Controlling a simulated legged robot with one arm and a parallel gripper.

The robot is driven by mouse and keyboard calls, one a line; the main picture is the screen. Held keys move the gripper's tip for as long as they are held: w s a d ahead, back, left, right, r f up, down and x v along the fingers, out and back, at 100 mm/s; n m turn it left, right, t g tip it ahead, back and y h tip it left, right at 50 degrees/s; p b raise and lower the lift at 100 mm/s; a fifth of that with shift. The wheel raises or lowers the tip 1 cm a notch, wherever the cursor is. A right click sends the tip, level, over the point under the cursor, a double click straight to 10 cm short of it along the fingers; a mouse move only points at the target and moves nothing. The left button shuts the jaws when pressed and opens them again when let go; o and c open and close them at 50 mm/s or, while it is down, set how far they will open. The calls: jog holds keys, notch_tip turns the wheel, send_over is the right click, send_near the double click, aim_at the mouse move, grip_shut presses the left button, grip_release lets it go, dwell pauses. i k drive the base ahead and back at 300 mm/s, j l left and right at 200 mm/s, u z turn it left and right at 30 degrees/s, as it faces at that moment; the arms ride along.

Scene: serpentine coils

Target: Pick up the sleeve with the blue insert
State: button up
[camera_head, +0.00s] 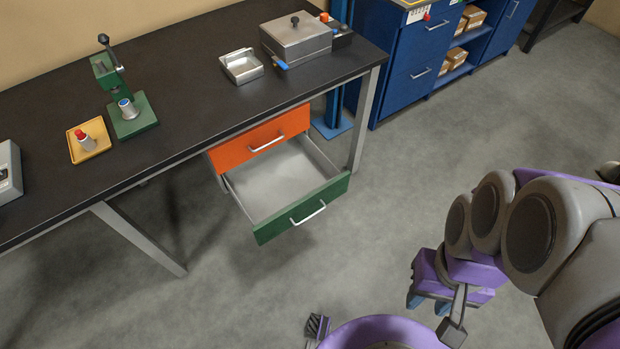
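The sleeve with the blue insert (128,108) is a small grey metal cylinder with a blue top. It stands upright on the base of a green hand press (140,126), below the press head, on the black workbench (185,100). My gripper (429,304) is at the lower right, over the floor and far from the sleeve. Its two bluish fingertips show apart with nothing seen between them.
A sleeve with a red insert (84,140) stands on a yellow tray (104,145) left of the press. A green-fronted drawer (301,212) is pulled out below the bench. A metal tray (242,66) and lidded box (297,42) sit farther right. Floor in front is clear.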

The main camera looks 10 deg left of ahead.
aim_at(128, 110)
jog(key=u, duration=1.9)
jog(key=i+j+z, duration=0.15)
jog(key=z, duration=0.25)
jog(key=i+j+z, duration=0.1)
jog(key=z, duration=0.3)
jog(key=j+z, duration=0.25)
jog(key=z, duration=0.15)
jog(key=i+j+z, duration=0.1)
jog(key=j+z, duration=0.15)
jog(key=z, duration=0.15)
jog(key=j+z, duration=0.3)
jog(key=j, duration=1.55)
